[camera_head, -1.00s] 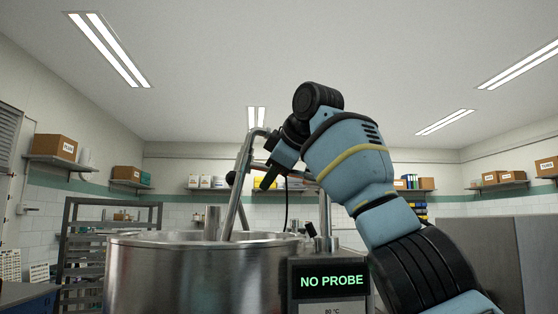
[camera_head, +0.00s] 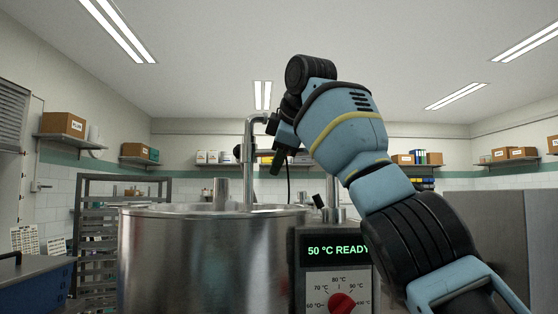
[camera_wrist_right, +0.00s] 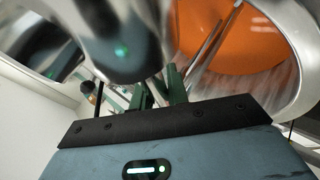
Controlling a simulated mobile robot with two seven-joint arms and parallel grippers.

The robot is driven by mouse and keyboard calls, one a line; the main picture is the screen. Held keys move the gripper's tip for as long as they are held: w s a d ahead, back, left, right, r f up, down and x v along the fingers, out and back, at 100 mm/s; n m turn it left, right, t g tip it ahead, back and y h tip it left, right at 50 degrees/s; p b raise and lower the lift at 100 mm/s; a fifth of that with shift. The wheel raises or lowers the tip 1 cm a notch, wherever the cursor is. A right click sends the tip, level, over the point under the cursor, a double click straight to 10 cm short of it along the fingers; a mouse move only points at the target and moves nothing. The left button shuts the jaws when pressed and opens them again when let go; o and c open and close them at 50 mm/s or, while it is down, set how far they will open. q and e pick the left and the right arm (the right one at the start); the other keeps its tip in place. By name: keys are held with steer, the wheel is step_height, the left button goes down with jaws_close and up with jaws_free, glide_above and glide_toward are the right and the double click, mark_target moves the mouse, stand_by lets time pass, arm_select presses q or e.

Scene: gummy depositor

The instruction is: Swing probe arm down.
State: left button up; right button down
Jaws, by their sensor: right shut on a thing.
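The probe arm (camera_head: 249,170) is a bent metal tube that now stands upright, its lower end going down behind the rim of the steel kettle (camera_head: 200,262). Its tip is hidden inside the kettle. My right gripper (camera_head: 275,165) is at the tube's upper part and is shut on the probe arm; the exact grip is partly hidden by my wrist. In the right wrist view the green fingers (camera_wrist_right: 168,88) are close together, with orange contents (camera_wrist_right: 235,38) of the kettle beyond. The display (camera_head: 337,250) reads "50 °C READY". My left gripper is not in view.
A control box with a red knob (camera_head: 342,302) and temperature dial stands right of the kettle. A rack (camera_head: 92,230) stands behind left. A blue case (camera_head: 35,285) is at the lower left. A grey panel (camera_head: 500,240) is at right.

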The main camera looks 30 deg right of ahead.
steer(key=c, duration=1.4)
jaws_free()
steer(key=shift+w+a+f, duration=0.15)
steer(key=shift+o, duration=0.2)
steer(key=v, duration=0.7)
steer(key=shift+s+r, duration=0.3)
steer(key=shift+r, duration=0.05)
